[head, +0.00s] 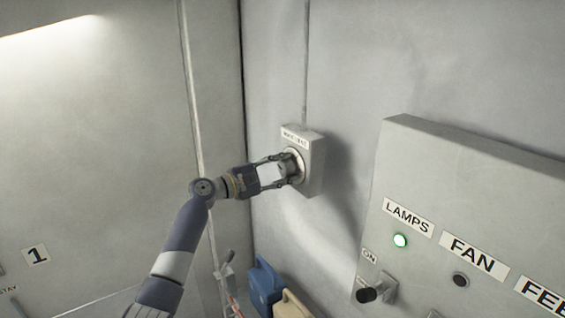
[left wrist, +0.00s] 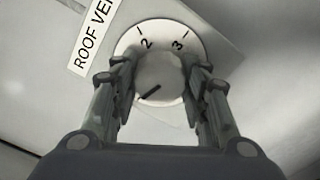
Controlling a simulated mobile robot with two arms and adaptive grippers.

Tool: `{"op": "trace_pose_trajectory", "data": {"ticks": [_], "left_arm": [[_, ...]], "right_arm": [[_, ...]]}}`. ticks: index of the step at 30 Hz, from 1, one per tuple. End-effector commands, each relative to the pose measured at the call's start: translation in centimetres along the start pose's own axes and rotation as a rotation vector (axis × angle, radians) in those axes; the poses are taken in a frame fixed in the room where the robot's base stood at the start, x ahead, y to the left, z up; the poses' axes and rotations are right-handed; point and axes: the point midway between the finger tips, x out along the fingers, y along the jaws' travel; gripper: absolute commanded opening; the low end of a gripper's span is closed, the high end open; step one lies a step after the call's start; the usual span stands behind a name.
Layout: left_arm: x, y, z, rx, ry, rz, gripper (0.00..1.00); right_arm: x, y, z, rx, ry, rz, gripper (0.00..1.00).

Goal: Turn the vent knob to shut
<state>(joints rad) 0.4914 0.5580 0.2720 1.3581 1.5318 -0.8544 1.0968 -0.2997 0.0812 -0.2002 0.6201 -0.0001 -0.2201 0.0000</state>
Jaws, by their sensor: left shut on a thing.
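The vent knob (head: 293,165) is on the front of a small grey box (head: 315,165) mounted on the wall. In the left wrist view the round knob (left wrist: 158,76) sits on a pale dial (left wrist: 160,28) marked 2 and 3. A dark pointer line on the knob slants toward the lower left of that view. A label reading "ROOF VE…" (left wrist: 92,38) is beside the dial, partly cut off. My left gripper (head: 285,170) is shut on the knob, one finger on each side. The lower part of the dial is hidden by the gripper. My right gripper is not in view.
Blue (head: 265,285) and beige (head: 291,305) containers stand below the vent box. The wall around the box is clear.

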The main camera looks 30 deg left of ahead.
Motion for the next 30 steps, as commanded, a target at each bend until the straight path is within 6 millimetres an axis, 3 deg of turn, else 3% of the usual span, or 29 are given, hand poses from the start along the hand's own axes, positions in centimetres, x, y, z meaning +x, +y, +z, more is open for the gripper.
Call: {"op": "trace_pose_trajectory", "data": {"ticks": [12,30], "left_arm": [[0.0,0.1,0.0,-0.231,0.001,0.001,0.18],[0.0,-0.1,-0.1,-0.281,0.001,0.000,0.18]], "right_arm": [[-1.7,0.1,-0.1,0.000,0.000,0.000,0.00],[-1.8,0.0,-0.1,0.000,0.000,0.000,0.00]]}}
